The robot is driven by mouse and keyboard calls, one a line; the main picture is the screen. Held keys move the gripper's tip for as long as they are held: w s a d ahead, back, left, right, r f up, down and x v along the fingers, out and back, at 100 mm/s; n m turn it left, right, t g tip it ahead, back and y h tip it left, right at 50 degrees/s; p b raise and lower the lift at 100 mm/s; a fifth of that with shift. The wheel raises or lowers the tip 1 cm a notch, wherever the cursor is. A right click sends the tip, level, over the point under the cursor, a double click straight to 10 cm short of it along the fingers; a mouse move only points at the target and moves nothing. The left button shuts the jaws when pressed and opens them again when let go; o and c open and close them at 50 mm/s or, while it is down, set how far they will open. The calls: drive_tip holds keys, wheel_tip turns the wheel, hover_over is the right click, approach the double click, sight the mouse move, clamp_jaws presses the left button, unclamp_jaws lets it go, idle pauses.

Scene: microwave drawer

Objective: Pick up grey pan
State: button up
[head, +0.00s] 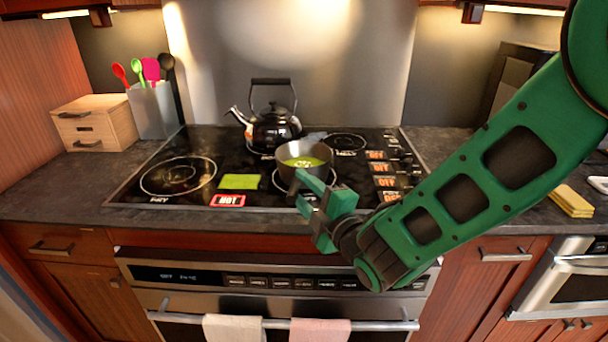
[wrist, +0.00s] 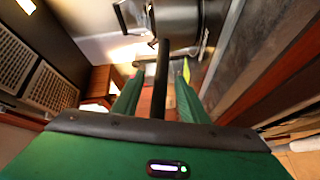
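The grey pan (head: 290,162) sits on the front right part of the cooktop, with green contents and small pale bits inside. My gripper (head: 302,190) is just in front of it, low near the cooktop's front edge, with its green fingers apart. In the wrist view a dark bar, which looks like the pan's handle (wrist: 161,70), runs between the two fingers, with a gap visible on each side. The pan's body (wrist: 178,18) is beyond the fingertips there. In the head view my gripper hides most of the handle.
A black kettle (head: 275,128) stands behind the pan. A green sponge-like block (head: 239,181) lies left of it on the cooktop (head: 140,190). A utensil holder (head: 153,110) and wooden box (head: 95,124) stand at the left. Towels (head: 320,332) hang on the oven handle below.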

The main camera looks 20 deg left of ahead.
drive_tip(key=shift+s+a+x, duration=0.15)
drive_tip(key=shift+x, duration=1.2)
drive_tip(key=shift+s+a+x, duration=0.15)
drive_tip(key=shift+x, duration=1.15)
clamp_jaws()
drive_tip(key=shift+r, duration=0.15)
